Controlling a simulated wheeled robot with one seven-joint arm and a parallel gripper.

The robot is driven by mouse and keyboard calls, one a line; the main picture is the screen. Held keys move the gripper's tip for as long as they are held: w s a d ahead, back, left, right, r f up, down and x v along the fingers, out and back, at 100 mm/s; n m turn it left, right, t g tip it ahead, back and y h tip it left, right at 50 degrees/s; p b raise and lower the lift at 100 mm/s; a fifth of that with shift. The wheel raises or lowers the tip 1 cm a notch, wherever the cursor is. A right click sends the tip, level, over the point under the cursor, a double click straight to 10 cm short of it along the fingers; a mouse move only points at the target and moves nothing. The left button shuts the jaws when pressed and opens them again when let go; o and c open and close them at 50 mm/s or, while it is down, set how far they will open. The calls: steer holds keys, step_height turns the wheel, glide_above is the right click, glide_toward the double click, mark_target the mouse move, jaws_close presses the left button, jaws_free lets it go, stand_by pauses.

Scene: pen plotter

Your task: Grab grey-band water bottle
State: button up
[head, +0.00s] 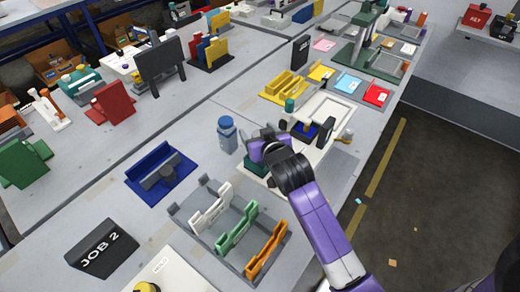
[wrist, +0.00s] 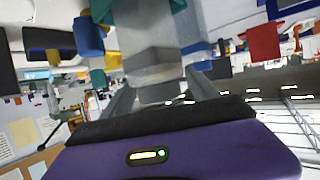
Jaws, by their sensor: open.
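A blue-capped bottle (head: 227,136) stands upright on the bench in the head view, left of my gripper. Its body is pale grey-blue; a separate grey band is too small to make out. My gripper (head: 256,146) is low over the bench just right of the bottle, apart from it as far as I can see. The jaws are open. In the wrist view a pale grey shape (wrist: 153,65) fills the space ahead of the palm; I cannot tell whether it is the bottle.
A blue tray holder (head: 160,172) lies left of the bottle. A grey rack (head: 230,222) with white, green and orange holders stands in front. A white plotter bed (head: 325,112) and a green cylinder (head: 291,104) are behind my gripper. Bare bench surrounds the bottle's left side.

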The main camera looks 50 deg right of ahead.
jaws_close()
stand_by(0.3)
